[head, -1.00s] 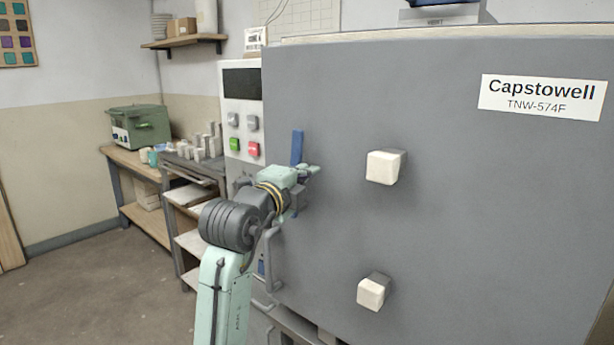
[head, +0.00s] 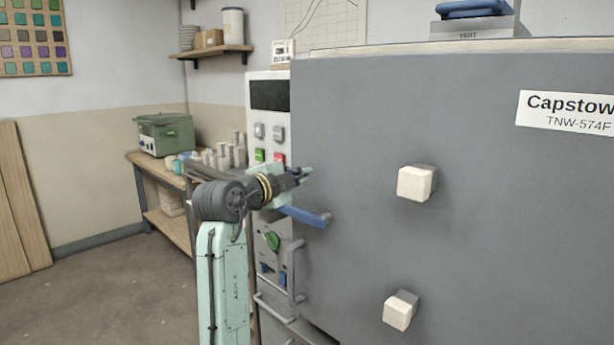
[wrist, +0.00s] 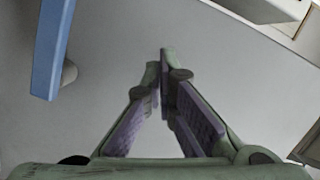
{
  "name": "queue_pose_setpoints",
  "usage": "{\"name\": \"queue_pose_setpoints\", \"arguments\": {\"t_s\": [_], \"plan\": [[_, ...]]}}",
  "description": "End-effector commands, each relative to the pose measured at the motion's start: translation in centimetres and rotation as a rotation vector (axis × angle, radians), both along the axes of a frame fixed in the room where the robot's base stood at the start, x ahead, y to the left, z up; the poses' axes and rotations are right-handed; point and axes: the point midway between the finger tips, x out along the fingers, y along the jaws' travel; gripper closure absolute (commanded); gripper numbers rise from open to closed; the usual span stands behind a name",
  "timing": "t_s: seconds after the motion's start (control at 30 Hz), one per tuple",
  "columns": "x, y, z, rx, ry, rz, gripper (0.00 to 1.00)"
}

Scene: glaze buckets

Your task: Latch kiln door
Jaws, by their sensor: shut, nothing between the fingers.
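The kiln door (head: 480,250) is a large grey panel filling the right of the head view, and it looks closed against its frame. A blue latch lever (head: 303,215) at its left edge lies roughly level. In the wrist view the lever (wrist: 48,45) is at the upper left, apart from the fingers. My gripper (head: 308,175) is just above the lever in the head view, in front of the door's left edge. Its fingers (wrist: 163,55) come together at the tips with nothing between them. Whether it touches the lever is not clear.
Two white blocks (head: 416,183) stick out of the door. A grey handle (head: 293,270) is below the lever. A control panel (head: 268,120) with buttons stands left of the door. Workbenches with a green machine (head: 165,134) stand behind. Floor at left is clear.

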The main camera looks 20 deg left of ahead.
Motion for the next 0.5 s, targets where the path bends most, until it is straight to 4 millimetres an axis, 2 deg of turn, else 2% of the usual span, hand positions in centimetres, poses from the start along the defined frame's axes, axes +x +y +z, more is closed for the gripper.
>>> {"name": "queue_pose_setpoints", "arguments": {"t_s": [0.13,0.27,0.43,0.5], "plan": [[0.4,0.9,-0.9,-0.002,0.001,0.0,1.0],[0.7,1.7,-1.6,-0.119,0.044,-0.001,1.0],[1.0,2.8,-2.8,-0.133,0.05,0.0,1.0],[1.2,3.2,-3.2,-0.196,0.072,0.0,1.0]]}}
